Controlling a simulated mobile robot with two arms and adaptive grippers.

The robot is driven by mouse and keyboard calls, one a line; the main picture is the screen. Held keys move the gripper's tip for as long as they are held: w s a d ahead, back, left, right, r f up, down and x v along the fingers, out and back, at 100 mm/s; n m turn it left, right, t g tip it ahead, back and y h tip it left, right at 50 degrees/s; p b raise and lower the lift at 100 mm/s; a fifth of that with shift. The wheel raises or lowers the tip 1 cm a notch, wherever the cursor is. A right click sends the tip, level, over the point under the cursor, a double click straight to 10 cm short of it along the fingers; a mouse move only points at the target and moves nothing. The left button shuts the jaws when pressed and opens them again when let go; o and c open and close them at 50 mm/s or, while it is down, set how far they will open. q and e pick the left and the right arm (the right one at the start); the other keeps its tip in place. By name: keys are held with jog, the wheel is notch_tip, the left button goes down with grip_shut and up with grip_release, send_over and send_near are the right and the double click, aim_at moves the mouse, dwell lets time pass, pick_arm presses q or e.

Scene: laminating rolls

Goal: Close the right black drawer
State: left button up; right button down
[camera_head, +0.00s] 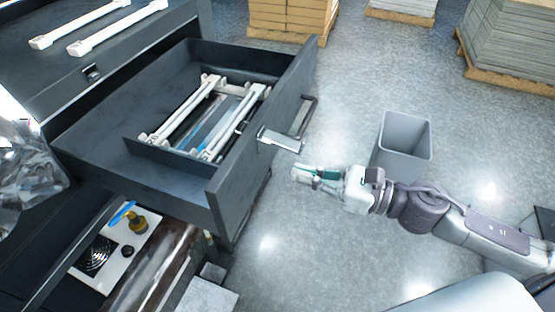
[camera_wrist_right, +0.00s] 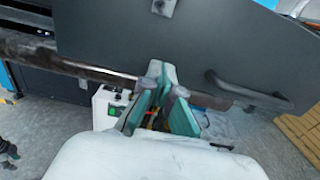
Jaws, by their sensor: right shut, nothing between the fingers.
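The black drawer (camera_head: 235,170) is pulled well out of the dark cabinet in the head view. White bar-shaped parts (camera_head: 208,118) lie in a compartment inside it. Its front panel faces right and carries a dark handle (camera_head: 303,117) and a metal latch plate (camera_head: 281,139). The panel and handle (camera_wrist_right: 245,92) also show in the right wrist view. My right gripper (camera_head: 300,174) is shut and empty, in front of the drawer's front panel and apart from it. In the right wrist view its green-padded fingers (camera_wrist_right: 160,100) point toward the panel's lower edge. My left gripper is not in view.
A grey open bin (camera_head: 404,137) stands on the floor behind my right gripper. Pallets with stacked boxes (camera_head: 290,18) and grey sheets (camera_head: 513,45) stand farther back. Two white bars (camera_head: 118,27) lie on the cabinet top. A white control panel (camera_head: 118,248) sits below the drawer.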

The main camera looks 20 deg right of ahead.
aim_at(264, 162)
jog(key=p+x, duration=0.1)
jog(key=x, duration=0.1)
jog(key=p+x, duration=0.1)
jog(key=x, duration=0.1)
jog(key=shift+r+p, duration=0.3)
jog(key=shift+p, duration=0.05)
jog(key=shift+w+a+f+p, duration=0.2)
jog(key=shift+w+a+p, duration=0.15)
jog(key=shift+a, duration=0.3)
jog(key=shift+w, duration=0.15)
